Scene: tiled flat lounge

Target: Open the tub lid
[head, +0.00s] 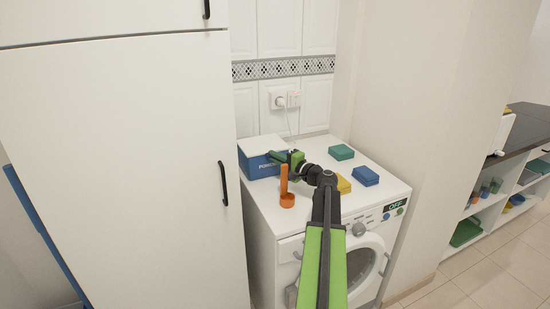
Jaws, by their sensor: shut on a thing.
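The tub (258,168) is a blue box with dark lettering on its front, at the back left of the washing machine top. Its white lid (261,145) lies over it and looks closed. My gripper (277,156) is at the front right edge of the lid, reaching in from the right. It is shut on the lid's edge, as far as I can see; the fingers are small here and the exact grip is partly hidden.
On the washing machine (258,205), an orange scoop (287,199) stands in front of the tub. Green (341,152), blue (366,176) and yellow (343,184) blocks lie to the right. A tall white cabinet (120,170) is close on the left. A plug (281,102) is in the wall behind.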

